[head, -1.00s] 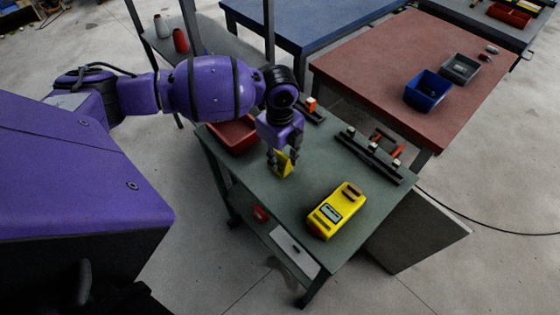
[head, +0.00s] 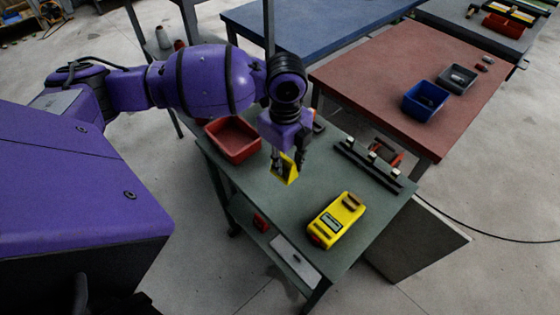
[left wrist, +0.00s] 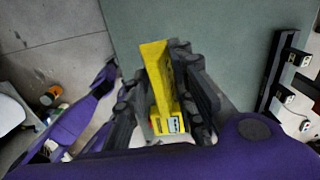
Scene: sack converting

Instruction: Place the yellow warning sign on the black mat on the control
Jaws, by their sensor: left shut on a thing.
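The yellow warning sign (head: 285,170) is between the fingers of my left gripper (head: 288,158), over the green table (head: 300,195) in the head view. The gripper is shut on it. In the left wrist view the sign (left wrist: 156,72) stands out as a flat yellow panel between the dark fingers. I cannot tell its height above the table. I cannot make out a black mat for certain. A yellow device with a small display (head: 336,220) lies on the table to the right of and nearer than the sign. My right gripper is not in view.
A red tray (head: 233,157) sits at the table's left. A black rail with several pegs (head: 368,167) lies along its far right side. A red-topped table (head: 445,125) with a blue bin (head: 425,112) stands beyond. The green surface between tray and device is mostly clear.

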